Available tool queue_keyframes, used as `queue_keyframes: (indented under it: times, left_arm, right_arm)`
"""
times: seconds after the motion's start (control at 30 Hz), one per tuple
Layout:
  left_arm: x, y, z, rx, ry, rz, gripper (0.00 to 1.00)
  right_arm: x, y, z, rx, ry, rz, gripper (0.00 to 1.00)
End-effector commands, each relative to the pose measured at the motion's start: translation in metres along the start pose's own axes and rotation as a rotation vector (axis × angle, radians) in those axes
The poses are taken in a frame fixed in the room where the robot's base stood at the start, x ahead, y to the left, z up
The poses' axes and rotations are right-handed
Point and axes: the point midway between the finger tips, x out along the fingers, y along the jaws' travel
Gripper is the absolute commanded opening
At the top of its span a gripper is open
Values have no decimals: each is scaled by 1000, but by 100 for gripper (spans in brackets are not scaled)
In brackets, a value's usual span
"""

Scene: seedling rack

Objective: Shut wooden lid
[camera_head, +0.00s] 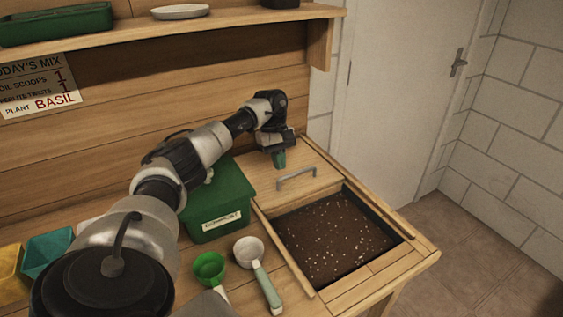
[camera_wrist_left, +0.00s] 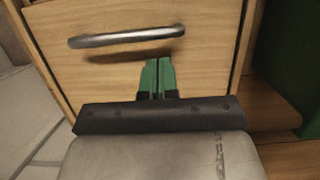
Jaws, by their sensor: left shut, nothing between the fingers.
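The wooden lid (camera_head: 308,173) is a flat sliding-looking panel at the back of the soil bin, with a metal handle (camera_head: 296,178) on it. The front of the bin is uncovered, and dark soil with pale specks (camera_head: 335,238) shows. My left gripper (camera_head: 279,160) is above the back part of the lid, behind the handle, fingers shut and empty. In the left wrist view the green fingertips (camera_wrist_left: 157,76) are together over the lid (camera_wrist_left: 210,60), beside the handle (camera_wrist_left: 126,37) and apart from it in the picture. My right gripper is not in view.
A green compost box (camera_head: 222,200) stands left of the bin. A green cup (camera_head: 209,268) and a white-headed scoop (camera_head: 250,252) lie in front of it. A shelf (camera_head: 230,24) runs above. Teal (camera_head: 45,250) and yellow pots (camera_head: 10,275) stand at left.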

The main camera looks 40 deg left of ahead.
Motion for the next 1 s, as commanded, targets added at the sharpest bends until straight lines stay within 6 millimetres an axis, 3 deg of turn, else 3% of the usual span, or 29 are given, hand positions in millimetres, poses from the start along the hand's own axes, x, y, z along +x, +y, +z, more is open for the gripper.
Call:
queue_keyframes:
  times: [0.2,0.7,0.87,1.0]
  left_arm:
    - [6,0,12,-1,1,1,0]
    - [8,0,17,0,0,-1,0]
    - [13,-1,37,4,0,-3,0]
    - [22,-1,67,6,-1,-4,0]
  right_arm:
    - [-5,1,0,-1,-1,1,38]
    - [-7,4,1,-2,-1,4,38]
    - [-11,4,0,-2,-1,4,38]
    - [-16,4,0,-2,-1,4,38]
